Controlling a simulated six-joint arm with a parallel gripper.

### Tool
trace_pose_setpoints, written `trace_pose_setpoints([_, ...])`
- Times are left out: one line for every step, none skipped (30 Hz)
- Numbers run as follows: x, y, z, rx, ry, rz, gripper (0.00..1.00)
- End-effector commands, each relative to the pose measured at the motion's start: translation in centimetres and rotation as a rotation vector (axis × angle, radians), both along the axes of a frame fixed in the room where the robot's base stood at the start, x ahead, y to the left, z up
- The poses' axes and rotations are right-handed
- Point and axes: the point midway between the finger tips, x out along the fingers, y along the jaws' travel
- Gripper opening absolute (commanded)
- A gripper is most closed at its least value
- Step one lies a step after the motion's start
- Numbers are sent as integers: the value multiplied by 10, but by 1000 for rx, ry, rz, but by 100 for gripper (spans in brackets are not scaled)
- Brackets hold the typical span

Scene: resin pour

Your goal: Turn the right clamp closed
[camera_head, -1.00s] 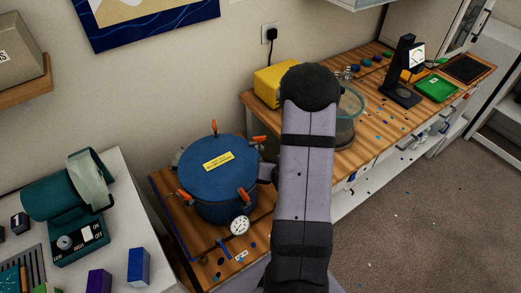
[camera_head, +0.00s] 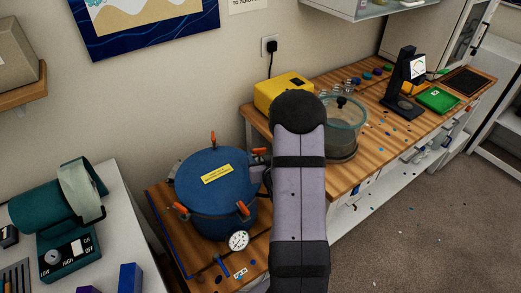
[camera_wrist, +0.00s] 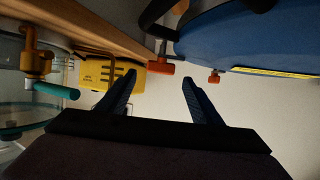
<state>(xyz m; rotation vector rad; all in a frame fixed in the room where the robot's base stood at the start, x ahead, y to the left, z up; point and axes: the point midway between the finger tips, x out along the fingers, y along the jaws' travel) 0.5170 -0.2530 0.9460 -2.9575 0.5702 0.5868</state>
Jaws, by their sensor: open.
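The blue pressure pot (camera_head: 205,205) stands on the low wooden bench, its lid ringed by orange-handled clamps. The right clamp (camera_head: 258,151) shows at the lid's right edge, its orange handle pointing outward. In the wrist view the pot (camera_wrist: 240,35) is at upper right. An orange clamp handle (camera_wrist: 162,68) lies ahead of the gap between my fingertips, apparently untouched; a smaller orange handle (camera_wrist: 214,77) is farther right. My gripper (camera_wrist: 159,79) is open and empty. In the head view it is beside the pot's right side, its fingers mostly hidden.
A yellow box (camera_head: 283,92) and a glass chamber (camera_head: 345,122) stand on the long bench behind and right of my arm. A pressure gauge (camera_head: 238,241) sticks out at the pot's front. A teal machine (camera_head: 68,225) is at left. In the wrist view a teal handle (camera_wrist: 57,90) is at left.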

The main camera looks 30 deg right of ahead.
Motion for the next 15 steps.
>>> trace_pose_setpoints([5,-2,-1,1,2,1,59])
trace_pose_setpoints([9,-3,-3,1,1,1,59])
trace_pose_setpoints([12,-4,-5,1,2,1,59])
trace_pose_setpoints([15,-5,-6,1,2,1,59])
trace_pose_setpoints([17,-6,-7,1,2,2,59])
trace_pose_setpoints([21,-7,-9,1,2,2,59])
trace_pose_setpoints([22,-8,-10,1,2,2,59])
trace_pose_setpoints([24,-9,-10,1,1,2,59])
trace_pose_setpoints([27,-10,-11,1,1,1,59])
trace_pose_setpoints([28,-10,-12,2,0,1,59])
trace_pose_setpoints([29,-11,-13,2,1,1,59])
trace_pose_setpoints([30,-11,-13,2,0,1,59])
trace_pose_setpoints([30,-12,-14,2,0,1,59])
trace_pose_setpoints([31,-12,-14,2,0,1,59])
trace_pose_setpoints([31,-12,-14,2,0,1,59])
